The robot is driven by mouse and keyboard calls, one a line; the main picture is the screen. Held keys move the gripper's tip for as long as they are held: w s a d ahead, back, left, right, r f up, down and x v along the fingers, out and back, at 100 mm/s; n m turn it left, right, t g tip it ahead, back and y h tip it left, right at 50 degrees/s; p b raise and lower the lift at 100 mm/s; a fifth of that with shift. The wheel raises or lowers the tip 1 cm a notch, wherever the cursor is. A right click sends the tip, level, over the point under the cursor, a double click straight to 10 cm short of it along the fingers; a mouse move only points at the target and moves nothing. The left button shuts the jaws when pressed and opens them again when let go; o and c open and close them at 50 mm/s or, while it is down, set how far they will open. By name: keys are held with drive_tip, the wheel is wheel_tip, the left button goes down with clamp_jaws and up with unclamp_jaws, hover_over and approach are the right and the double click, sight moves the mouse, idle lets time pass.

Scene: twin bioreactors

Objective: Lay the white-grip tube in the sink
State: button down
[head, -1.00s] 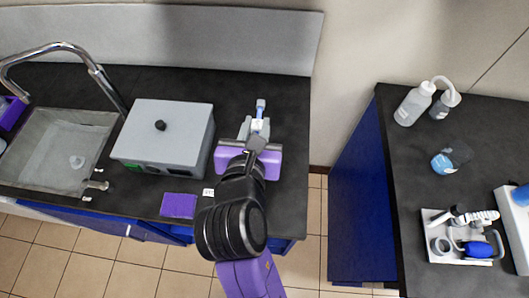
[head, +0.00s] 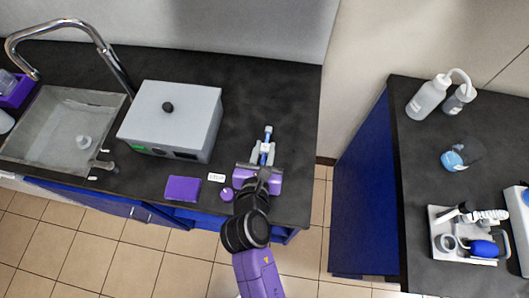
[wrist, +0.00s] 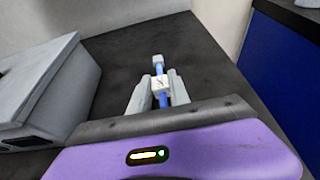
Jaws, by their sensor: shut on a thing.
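The white-grip tube is a thin blue tube with a white grip block (wrist: 160,83) and a pale cap at its far end. My gripper (wrist: 160,97) is shut on the white grip, with one grey finger on each side. In the head view the tube (head: 268,134) points away from me, and my gripper (head: 262,156) is above the right part of the dark counter. The sink (head: 45,120) is a grey basin at the far left of the counter, well apart from my gripper. The tube's near end is hidden by my gripper.
A grey box (head: 170,112) with a black knob stands between the sink and my gripper. The tall faucet (head: 112,68) arches behind the sink. A small white piece (head: 83,142) lies in the sink. A purple pad (head: 183,188) is at the counter's front edge.

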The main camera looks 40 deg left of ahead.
drive_tip(key=shift+f, duration=1.2)
drive_tip(key=shift+f, duration=0.15)
drive_tip(key=c, duration=1.2)
unclamp_jaws()
drive_tip(key=shift+c, duration=0.2)
drive_tip(key=shift+r, duration=0.25)
drive_tip(key=v, duration=1.2)
drive_tip(key=shift+b, duration=0.3)
